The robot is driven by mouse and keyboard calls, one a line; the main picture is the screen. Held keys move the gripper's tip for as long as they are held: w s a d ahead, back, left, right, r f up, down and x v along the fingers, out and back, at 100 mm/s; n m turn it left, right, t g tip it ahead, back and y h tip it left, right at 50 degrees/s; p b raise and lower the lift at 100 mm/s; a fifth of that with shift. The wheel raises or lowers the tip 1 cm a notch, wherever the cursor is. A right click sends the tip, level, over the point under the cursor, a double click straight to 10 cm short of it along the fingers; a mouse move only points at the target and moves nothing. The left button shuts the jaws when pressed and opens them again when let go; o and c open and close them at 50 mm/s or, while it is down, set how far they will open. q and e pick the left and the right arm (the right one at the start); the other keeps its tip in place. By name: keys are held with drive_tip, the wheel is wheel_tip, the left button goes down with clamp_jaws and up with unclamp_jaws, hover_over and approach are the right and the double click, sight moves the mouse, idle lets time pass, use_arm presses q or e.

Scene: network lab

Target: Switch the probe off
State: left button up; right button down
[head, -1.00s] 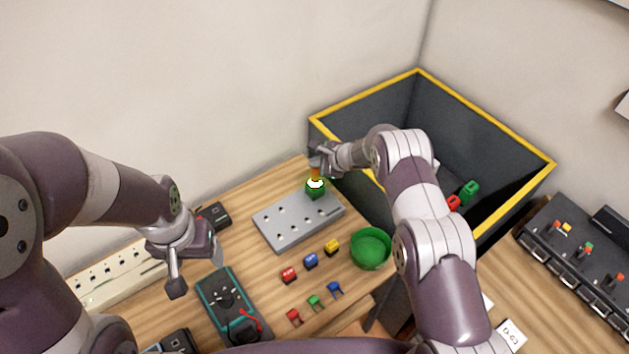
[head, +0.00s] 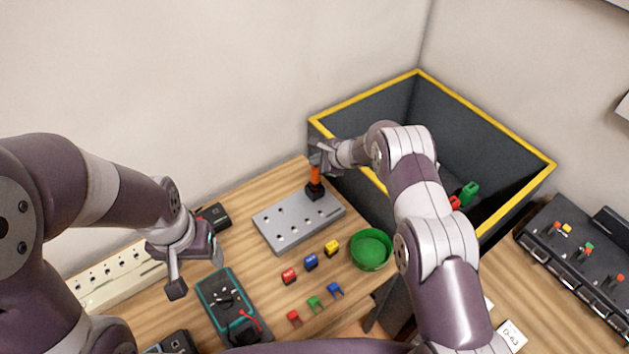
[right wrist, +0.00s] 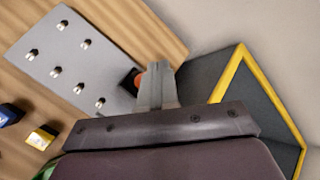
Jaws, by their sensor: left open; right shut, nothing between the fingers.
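The probe (head: 315,188), with an orange upper part and a dark base, stands upright at the far right corner of the grey plate (head: 285,222). No light shows on it. My right gripper (head: 317,162) is shut and empty, at the top of the probe. In the right wrist view the shut fingers (right wrist: 157,86) partly hide the probe (right wrist: 138,78); whether they touch it I cannot tell. My left gripper (head: 194,270) is open and empty over the left of the bench, near the meter.
A dark bin with a yellow rim (head: 487,92) stands right behind my right gripper. A green bowl (head: 371,250), several coloured blocks (head: 311,261) and a teal-edged meter (head: 226,302) are on the bench. A white power strip (head: 115,278) lies at the left.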

wheel_tip(320, 180, up, 6)
drive_tip(key=shift+p, duration=1.15)
